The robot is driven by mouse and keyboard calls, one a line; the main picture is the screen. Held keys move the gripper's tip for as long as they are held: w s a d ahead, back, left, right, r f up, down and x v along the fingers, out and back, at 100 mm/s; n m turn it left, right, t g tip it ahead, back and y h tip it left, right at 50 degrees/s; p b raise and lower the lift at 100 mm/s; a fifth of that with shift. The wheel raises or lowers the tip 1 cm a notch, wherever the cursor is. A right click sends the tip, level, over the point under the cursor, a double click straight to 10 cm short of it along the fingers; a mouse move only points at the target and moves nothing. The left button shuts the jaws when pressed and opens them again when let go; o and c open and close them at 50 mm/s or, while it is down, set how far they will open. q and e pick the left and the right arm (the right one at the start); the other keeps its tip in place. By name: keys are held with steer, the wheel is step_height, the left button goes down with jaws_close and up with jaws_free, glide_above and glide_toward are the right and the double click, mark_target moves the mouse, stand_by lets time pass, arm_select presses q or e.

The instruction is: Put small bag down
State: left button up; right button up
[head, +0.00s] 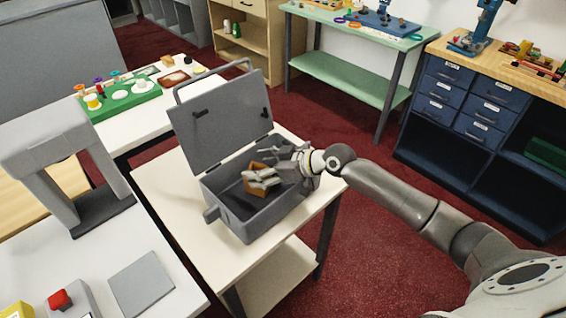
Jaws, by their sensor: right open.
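My right gripper (280,172) reaches in from the right, over the open grey case (243,228). Its jaws are open. A small brown thing with pale parts (257,186) is at the fingertips, inside the case; it may be the small bag, but it is too small to tell. The fingers partly hide it, and I cannot tell whether they touch it. The case lid (222,122) stands up at the back. My left gripper is not in view.
The case stands on a cream table (165,190) with bare top at its left. A green board (122,108) with small items lies on the table behind. A grey arch-shaped device (50,140) stands at the left. Blue drawers (470,105) are at the right.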

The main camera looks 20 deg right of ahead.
steer(key=b+v, duration=0.2)
steer(key=v, duration=1)
steer(key=shift+r, duration=0.25)
stand_by(0.8)
